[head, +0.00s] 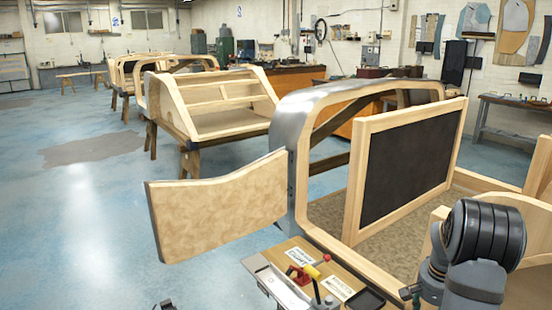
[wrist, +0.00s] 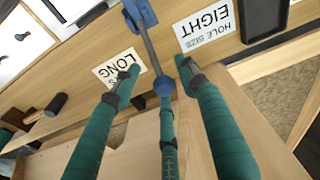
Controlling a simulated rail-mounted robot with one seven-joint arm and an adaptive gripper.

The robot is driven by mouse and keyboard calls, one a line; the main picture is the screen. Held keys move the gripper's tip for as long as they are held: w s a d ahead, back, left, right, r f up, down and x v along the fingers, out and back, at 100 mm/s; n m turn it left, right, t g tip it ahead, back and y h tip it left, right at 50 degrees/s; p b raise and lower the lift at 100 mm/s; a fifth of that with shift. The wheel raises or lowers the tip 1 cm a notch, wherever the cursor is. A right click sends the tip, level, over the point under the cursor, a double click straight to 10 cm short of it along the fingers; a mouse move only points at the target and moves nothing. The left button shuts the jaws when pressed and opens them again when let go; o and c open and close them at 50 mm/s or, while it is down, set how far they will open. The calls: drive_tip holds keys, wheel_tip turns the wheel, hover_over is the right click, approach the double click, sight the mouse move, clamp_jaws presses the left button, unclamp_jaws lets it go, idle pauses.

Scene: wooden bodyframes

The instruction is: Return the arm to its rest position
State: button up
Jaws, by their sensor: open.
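The fingers point toward a wooden board with a "LONG" label (wrist: 118,66) and a "HOLE SIZE EIGHT" label (wrist: 207,25). In the head view my dark, ribbed arm stands at the lower right, and the gripper cannot be made out clearly.
A wooden bodyframe (head: 360,125) with a dark panel (head: 408,168) stands beside my arm. Its open door (head: 220,205) juts left. Blue floor (head: 90,220) is clear at left.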

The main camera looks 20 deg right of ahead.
drive_tip(key=shift+d+f, duration=0.15)
drive_tip(key=shift+f, duration=0.1)
drive_tip(key=shift+r, duration=0.1)
